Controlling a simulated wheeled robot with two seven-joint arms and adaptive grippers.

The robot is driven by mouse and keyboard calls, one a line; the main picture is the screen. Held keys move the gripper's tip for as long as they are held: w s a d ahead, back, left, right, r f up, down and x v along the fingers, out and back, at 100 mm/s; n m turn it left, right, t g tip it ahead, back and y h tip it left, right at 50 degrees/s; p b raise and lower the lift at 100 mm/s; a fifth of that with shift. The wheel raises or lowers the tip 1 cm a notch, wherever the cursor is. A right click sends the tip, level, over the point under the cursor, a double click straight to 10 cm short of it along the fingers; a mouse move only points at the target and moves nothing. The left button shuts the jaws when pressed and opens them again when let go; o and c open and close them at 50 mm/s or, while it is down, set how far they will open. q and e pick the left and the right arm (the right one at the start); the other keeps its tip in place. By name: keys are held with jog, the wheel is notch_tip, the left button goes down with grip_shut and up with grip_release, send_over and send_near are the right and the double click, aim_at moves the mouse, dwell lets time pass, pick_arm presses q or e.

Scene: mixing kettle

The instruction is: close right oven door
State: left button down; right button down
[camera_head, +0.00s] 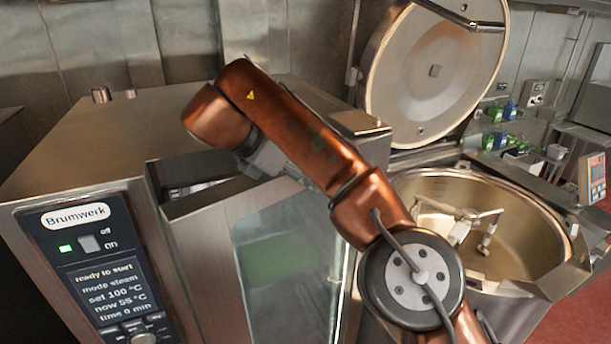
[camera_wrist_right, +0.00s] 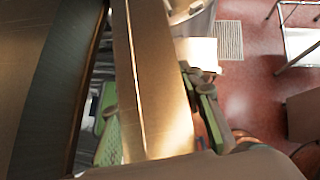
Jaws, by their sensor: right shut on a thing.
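The steel oven (camera_head: 95,155) stands at the left, with a lit control panel (camera_head: 105,270) on its front. Its door (camera_head: 205,245), with a steel frame and a large glass pane, stands partly open; a dark gap shows between its top and the oven body. My right gripper (camera_head: 264,160) is at the top of the door, partly hidden behind my own arm. In the right wrist view, the fingers (camera_wrist_right: 157,112) with green pads lie on both sides of the door's steel edge (camera_wrist_right: 150,70) and are shut on it. My left gripper is not in view.
A large mixing kettle (camera_head: 410,190) with its round lid (camera_head: 435,70) raised stands just right of the oven. Red floor (camera_head: 580,325) shows at the lower right.

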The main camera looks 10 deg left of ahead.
jog(key=shift+w+a+r+m, duration=0.2)
jog(key=shift+w+m, duration=0.1)
jog(key=shift+w, duration=0.1)
dwell(0.3)
jog(key=c, duration=1.8)
grip_release()
jog(key=o, duration=0.5)
jog(key=shift+w+f, duration=0.15)
jog(key=shift+a, duration=0.1)
